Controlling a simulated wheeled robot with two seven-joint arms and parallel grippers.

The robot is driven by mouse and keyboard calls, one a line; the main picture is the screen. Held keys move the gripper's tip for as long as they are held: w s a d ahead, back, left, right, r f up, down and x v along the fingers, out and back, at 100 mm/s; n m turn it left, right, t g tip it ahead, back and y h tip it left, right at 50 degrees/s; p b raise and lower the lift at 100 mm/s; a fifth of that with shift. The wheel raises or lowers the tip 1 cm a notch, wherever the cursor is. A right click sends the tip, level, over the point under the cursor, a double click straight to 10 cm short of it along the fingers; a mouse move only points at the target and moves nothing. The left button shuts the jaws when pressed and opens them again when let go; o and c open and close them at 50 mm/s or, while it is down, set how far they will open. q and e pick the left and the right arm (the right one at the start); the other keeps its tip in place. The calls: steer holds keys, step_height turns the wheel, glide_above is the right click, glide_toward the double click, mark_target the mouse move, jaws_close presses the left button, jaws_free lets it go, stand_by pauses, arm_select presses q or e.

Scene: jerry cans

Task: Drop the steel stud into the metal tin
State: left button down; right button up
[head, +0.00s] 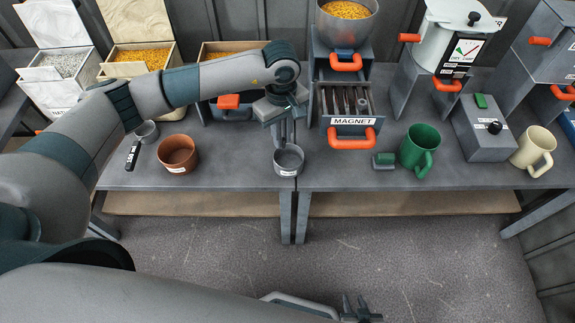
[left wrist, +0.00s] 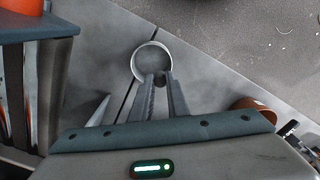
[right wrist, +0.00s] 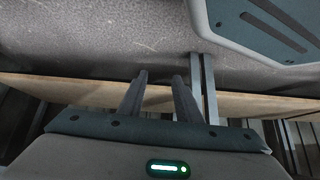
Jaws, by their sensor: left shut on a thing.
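The metal tin (head: 289,168) stands on the grey bench near its front edge; its round rim also shows in the left wrist view (left wrist: 137,66). My left gripper (head: 284,143) points down directly above the tin. In the left wrist view its fingertips (left wrist: 161,78) overlap the tin's opening. It is shut on a small dark piece, the steel stud (left wrist: 160,80), mostly hidden by the fingers. My right gripper (head: 359,309) is low in front of the bench; in the right wrist view its fingers (right wrist: 160,78) are apart with nothing between them.
A brown pot (head: 178,154) and a small scoop (head: 147,132) stand left of the tin. The magnet drawer (head: 349,121) with its orange handle is behind right. A green mug (head: 420,147) and a cream mug (head: 535,149) stand farther right. The bench around the tin is clear.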

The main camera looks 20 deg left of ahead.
arm_select(q)
steer(key=shift+f, duration=0.2)
arm_select(e)
steer(key=shift+w+a+r, duration=0.1)
steer(key=shift+r, duration=0.05)
